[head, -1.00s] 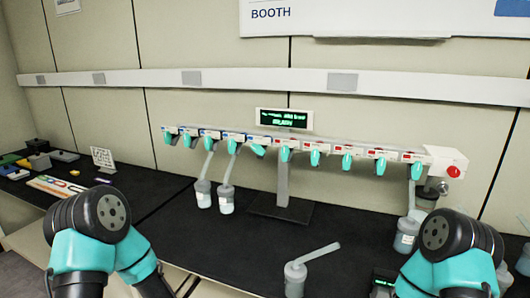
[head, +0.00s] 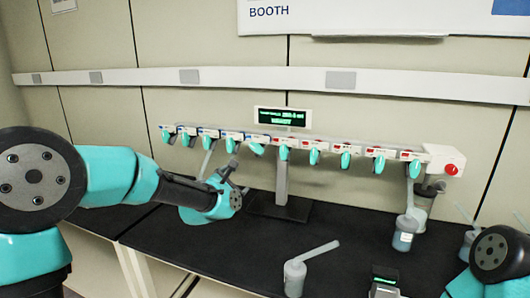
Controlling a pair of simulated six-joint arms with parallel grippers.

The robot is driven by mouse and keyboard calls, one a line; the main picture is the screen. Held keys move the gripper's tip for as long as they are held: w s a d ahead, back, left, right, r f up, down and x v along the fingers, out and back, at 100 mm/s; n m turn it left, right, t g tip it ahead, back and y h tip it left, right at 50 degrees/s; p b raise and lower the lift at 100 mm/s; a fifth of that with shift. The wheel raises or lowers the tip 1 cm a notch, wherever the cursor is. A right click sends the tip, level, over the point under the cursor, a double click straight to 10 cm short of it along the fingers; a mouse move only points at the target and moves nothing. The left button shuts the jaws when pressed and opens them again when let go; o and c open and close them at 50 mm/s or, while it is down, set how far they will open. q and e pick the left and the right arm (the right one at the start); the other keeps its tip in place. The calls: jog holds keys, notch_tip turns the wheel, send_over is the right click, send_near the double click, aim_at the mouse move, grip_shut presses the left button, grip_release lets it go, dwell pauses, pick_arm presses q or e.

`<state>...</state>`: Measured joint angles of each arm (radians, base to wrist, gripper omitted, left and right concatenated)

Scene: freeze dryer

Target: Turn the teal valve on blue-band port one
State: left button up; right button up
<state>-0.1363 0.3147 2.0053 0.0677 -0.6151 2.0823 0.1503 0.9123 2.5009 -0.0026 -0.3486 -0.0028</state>
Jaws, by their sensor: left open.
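The manifold rail (head: 330,146) runs across the back of the bench, with a teal valve under each port. The blue-band ports (head: 207,132) are on the left part and the red-band ports on the right. The leftmost teal valve (head: 166,136) hangs down in plain view; port numbers are too small to read. My left gripper (head: 238,178) is open and seems empty, in front of and below the blue-band ports, near the third and fourth valves. Whether it touches a flask there I cannot tell. My right gripper is out of view; only part of that arm shows at lower right.
A small display (head: 283,117) stands above the rail on a post (head: 282,180). A flask (head: 404,232) hangs at the right end, near a red knob (head: 452,170). A loose flask (head: 295,275) with an angled tube stands at the front. My left arm hides the flasks on the left.

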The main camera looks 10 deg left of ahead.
aim_at(255, 149)
pick_arm(q)
jog(key=shift+n+t, duration=0.5)
jog(key=shift+n, duration=0.4)
jog(key=r, duration=0.4)
jog(key=shift+w+d+r, duration=0.2)
jog(key=shift+r, duration=0.05)
jog(key=shift+w, duration=0.1)
jog(key=w, duration=0.5)
jog(key=w+d, duration=0.1)
jog(key=w, duration=0.5)
jog(key=w+d, duration=0.1)
jog(key=w, duration=0.5)
jog(key=shift+d, duration=0.1)
jog(key=c, duration=0.9)
